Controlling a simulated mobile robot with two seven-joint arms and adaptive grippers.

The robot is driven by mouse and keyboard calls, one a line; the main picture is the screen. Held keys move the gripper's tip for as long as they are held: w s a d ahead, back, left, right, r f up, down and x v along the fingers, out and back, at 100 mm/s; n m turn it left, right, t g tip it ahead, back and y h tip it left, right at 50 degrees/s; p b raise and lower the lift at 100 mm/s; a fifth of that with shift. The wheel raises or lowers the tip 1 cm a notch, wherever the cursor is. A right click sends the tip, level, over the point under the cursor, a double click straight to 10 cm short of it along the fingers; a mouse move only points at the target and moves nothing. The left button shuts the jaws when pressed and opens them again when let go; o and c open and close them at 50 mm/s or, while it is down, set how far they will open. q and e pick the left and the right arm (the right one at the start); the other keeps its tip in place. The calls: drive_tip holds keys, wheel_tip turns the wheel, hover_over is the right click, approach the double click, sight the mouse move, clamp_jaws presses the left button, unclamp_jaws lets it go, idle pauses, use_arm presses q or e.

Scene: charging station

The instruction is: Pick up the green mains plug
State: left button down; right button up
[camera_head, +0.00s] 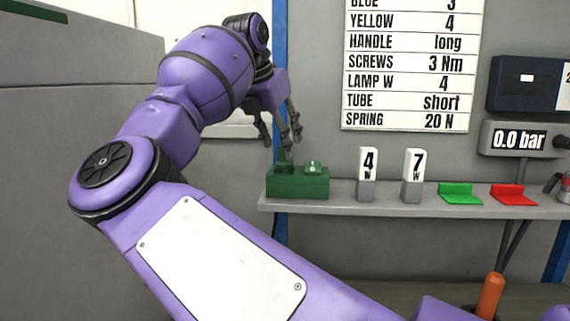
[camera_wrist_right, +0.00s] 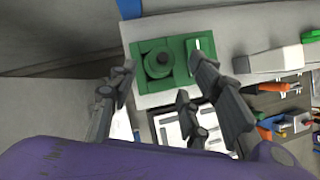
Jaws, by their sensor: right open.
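A green plug-like piece (camera_head: 283,160) stands upright at the left end of a dark green block (camera_head: 298,188) on the shelf. In the right wrist view the green plug (camera_wrist_right: 158,62) shows from above as a round body on the green block (camera_wrist_right: 141,85). My right gripper (camera_head: 281,142) is open just above the plug, its dark fingers spread. In the right wrist view the right gripper (camera_wrist_right: 163,62) has its fingers on either side of the plug, with nothing visible held. I cannot tell whether they touch it. My left gripper is not in view.
A smaller pale green piece (camera_head: 313,168) sits on the block's right half. Along the shelf (camera_head: 340,205) stand blocks marked 4 (camera_head: 368,175) and 7 (camera_head: 413,175), then a green holder (camera_head: 460,194) and a red holder (camera_head: 513,195). A grey cabinet (camera_head: 70,140) is at the left.

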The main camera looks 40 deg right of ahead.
sight(280, 148)
drive_tip(key=x, duration=0.5)
drive_tip(key=shift+w+a+p, duration=0.1)
drive_tip(key=shift+w+p, duration=0.05)
drive_tip(key=shift+p, duration=0.15)
drive_tip(key=c, duration=1.1)
